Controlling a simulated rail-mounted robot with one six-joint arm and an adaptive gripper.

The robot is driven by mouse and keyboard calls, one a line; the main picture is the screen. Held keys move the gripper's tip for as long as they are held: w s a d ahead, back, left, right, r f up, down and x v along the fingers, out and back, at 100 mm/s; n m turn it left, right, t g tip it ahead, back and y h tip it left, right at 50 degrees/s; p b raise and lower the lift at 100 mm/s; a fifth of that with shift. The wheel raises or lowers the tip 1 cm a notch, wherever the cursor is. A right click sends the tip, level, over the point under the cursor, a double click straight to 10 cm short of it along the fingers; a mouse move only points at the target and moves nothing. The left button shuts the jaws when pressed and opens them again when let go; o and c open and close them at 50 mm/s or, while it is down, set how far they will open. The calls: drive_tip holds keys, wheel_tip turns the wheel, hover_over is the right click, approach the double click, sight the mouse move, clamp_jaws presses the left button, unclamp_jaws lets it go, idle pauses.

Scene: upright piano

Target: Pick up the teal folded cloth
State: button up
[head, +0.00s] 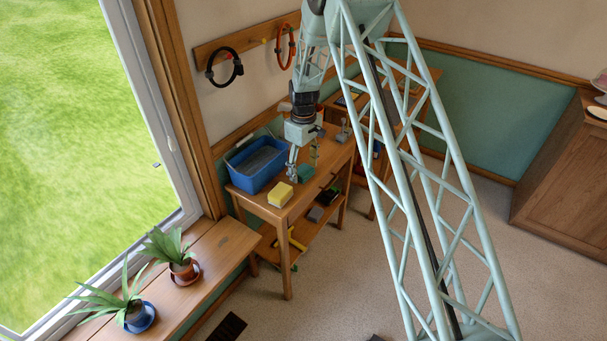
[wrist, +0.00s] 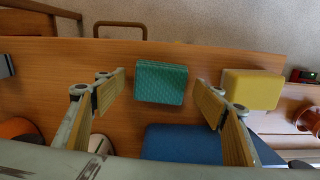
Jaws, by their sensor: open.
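The teal folded cloth (wrist: 161,82) lies flat on the wooden table (wrist: 60,70), near its edge. In the wrist view it sits between and just beyond the two finger pads, with a gap on each side. The cloth also shows in the head view (head: 306,172), beside the fingers. My gripper (wrist: 162,98) is open and empty, above the table; in the head view the gripper (head: 298,172) points down near the cloth. I cannot tell the exact height of the fingertips over the cloth.
A yellow sponge (wrist: 252,89) lies right of the cloth, close to the right finger. A blue tub (wrist: 180,143) stands close by on the same table. A table handle (wrist: 120,27) juts from the edge. Potted plants (head: 183,268) stand on the window bench.

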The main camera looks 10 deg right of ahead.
sight(304, 170)
drive_tip(key=c, duration=0.9)
drive_tip(key=shift+r, duration=0.1)
drive_tip(key=shift+r+p, duration=0.6)
drive_tip(key=shift+r, duration=4.3)
drive_tip(key=shift+o, duration=1.3)
drive_tip(key=shift+c, duration=1.2)
